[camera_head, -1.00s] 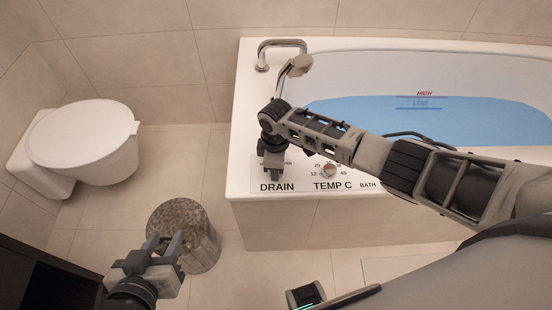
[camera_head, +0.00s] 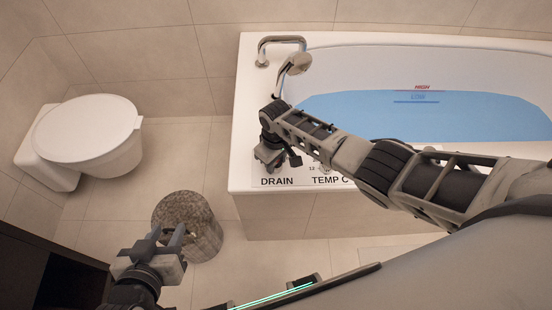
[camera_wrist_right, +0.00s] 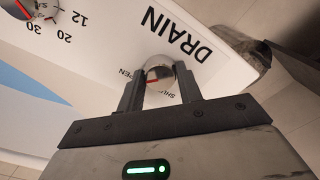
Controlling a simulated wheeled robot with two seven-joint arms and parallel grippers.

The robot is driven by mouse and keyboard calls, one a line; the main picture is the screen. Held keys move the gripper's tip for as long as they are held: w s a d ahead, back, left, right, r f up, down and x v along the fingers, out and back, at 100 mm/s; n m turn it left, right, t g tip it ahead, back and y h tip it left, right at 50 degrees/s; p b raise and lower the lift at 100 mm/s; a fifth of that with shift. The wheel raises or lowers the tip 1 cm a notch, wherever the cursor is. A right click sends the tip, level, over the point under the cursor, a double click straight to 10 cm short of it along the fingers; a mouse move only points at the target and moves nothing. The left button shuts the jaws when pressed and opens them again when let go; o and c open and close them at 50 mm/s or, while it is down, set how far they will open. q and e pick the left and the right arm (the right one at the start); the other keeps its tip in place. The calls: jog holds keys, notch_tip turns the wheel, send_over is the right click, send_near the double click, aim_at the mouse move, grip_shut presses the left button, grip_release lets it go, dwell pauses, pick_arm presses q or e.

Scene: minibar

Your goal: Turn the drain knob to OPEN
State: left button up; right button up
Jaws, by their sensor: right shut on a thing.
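The drain knob (camera_wrist_right: 160,74) is a small shiny round knob with a red pointer mark, on the tub's white ledge next to the DRAIN label (camera_wrist_right: 178,31). In the right wrist view, parts of the words OPEN and SHUT show beside it; the red mark lies on its left side. My right gripper (camera_wrist_right: 160,88) is shut on the knob, one finger on each side. In the head view the right gripper (camera_head: 268,158) covers the knob above the DRAIN label. My left gripper (camera_head: 166,236) is open and empty, in front of the stone stool.
The bathtub (camera_head: 242,130) holds blue water. The temperature dial (camera_wrist_right: 20,10) is next to the drain knob, partly cut off in the wrist view. A faucet (camera_head: 282,42) stands behind my right arm. A round stone stool (camera_head: 190,208) and a toilet (camera_head: 88,130) are at left.

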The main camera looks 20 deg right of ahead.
pick_arm(q)
jog(key=shift+f, duration=0.1)
dwell(0.3)
pick_arm(e)
jog(key=o, duration=1)
pick_arm(q)
jog(key=shift+r, duration=0.2)
pick_arm(e)
jog(key=shift+r, duration=0.25)
pick_arm(q)
jog(key=r+p, duration=0.1)
jog(key=p, duration=0.3)
jog(key=shift+s+a+r+p, duration=0.15)
jog(key=shift+a+r+p, duration=0.2)
jog(key=shift+a, duration=0.05)
pick_arm(e)
notch_tip(320, 180, up, 16)
jog(key=shift+f, duration=0.25)
